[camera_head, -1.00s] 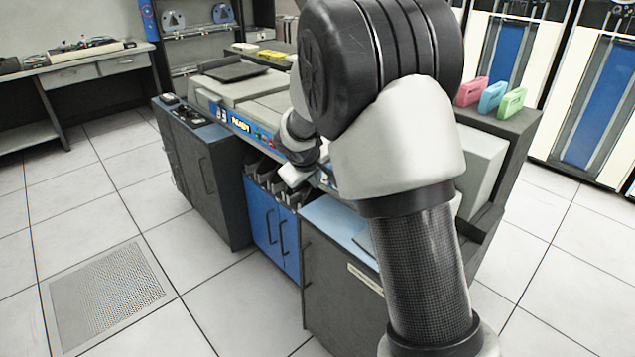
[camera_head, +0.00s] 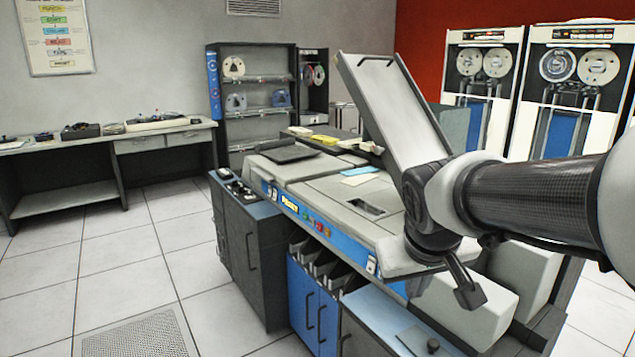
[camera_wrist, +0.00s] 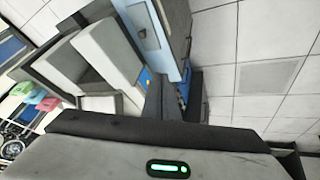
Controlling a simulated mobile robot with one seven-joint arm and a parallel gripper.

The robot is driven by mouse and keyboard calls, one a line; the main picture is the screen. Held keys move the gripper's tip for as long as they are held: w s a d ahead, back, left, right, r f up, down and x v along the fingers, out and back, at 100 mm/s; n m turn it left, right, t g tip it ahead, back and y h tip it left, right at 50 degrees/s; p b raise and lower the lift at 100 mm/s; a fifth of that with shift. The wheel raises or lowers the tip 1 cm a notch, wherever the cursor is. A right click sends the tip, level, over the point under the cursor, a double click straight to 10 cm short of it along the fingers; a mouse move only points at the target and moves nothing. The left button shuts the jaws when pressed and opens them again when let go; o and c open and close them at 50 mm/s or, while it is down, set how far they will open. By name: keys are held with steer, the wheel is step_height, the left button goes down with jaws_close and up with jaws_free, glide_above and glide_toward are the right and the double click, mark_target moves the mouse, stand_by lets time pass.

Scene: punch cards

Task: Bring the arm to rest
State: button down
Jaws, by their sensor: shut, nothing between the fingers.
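My arm reaches in from the right edge of the head view and bends down at the right end of the card machine (camera_head: 340,200). My gripper (camera_head: 469,294) is a small dark end below the wrist, pointing down and to the right in front of the machine's right part. It is shut, and nothing shows held in it. The arm hides part of the machine's right end.
A long pale slab (camera_head: 390,105) slopes up behind my wrist. A table (camera_head: 165,140) stands at the left and a shelf (camera_head: 262,112) behind. Tape cabinets (camera_head: 570,90) stand at the back right. The tiled floor (camera_head: 130,265) at left is open.

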steer(key=s+a+r+m+y+p, duration=0.1)
steer(key=s+a+y, duration=0.1)
steer(key=s, duration=1.2)
step_height(320, 180, up, 18)
steer(key=p, duration=1.8)
steer(key=shift+a+r+p, duration=0.15)
steer(key=shift+r+p, duration=0.05)
steer(key=shift+p, duration=0.15)
steer(key=shift+w, duration=0.1)
